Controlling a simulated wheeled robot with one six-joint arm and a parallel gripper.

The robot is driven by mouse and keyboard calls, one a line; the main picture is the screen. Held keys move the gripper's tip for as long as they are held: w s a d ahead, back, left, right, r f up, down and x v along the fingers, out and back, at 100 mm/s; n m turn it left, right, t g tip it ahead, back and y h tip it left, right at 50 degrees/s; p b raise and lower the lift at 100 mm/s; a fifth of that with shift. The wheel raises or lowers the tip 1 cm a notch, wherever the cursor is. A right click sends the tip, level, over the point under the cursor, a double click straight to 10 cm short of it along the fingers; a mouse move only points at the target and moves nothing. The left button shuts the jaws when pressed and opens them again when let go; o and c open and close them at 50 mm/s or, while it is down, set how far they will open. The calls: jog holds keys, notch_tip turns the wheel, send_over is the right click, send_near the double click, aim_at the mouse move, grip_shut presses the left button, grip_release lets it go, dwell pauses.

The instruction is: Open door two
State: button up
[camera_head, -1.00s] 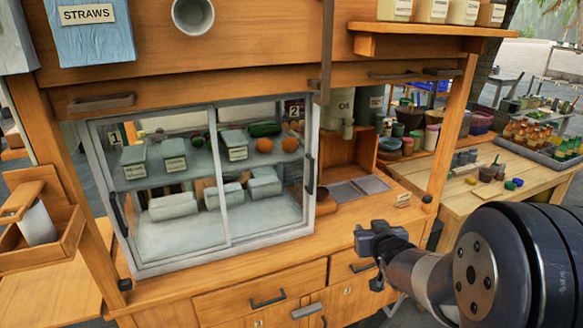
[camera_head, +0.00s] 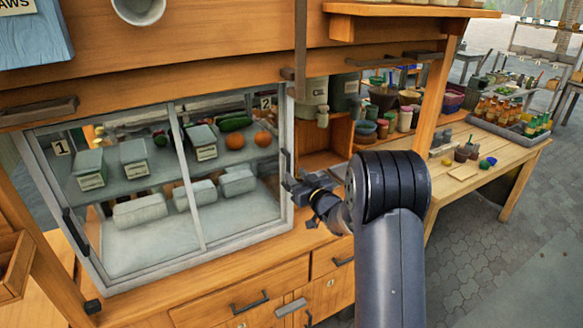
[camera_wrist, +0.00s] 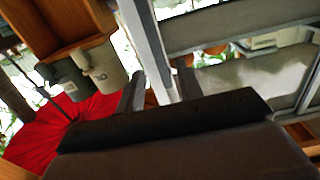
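Door two is the right glass pane of the display case, marked by a "2" label (camera_head: 265,102). Its grey frame edge (camera_head: 287,190) carries a dark vertical handle (camera_head: 284,164). The door looks shut. My gripper (camera_head: 300,186) is at the right edge of this door, just beside the lower part of the handle. In the wrist view, my gripper (camera_wrist: 158,92) has its fingers apart, with the pale door frame (camera_wrist: 147,45) seen beyond the gap between them. Whether a finger touches the handle cannot be told.
Door one, with a "1" label (camera_head: 61,147), is the left pane. Wooden drawers (camera_head: 240,295) lie below the case. Grey canisters (camera_head: 343,93) and an open wooden shelf (camera_head: 322,140) stand just right of it. A side table (camera_head: 485,168) holds bottles and pots.

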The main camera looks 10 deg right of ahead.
aim_at(289, 168)
jog(key=shift+p+x, duration=0.45)
jog(key=shift+x, duration=1.3)
jog(key=shift+c, duration=0.3)
grip_shut()
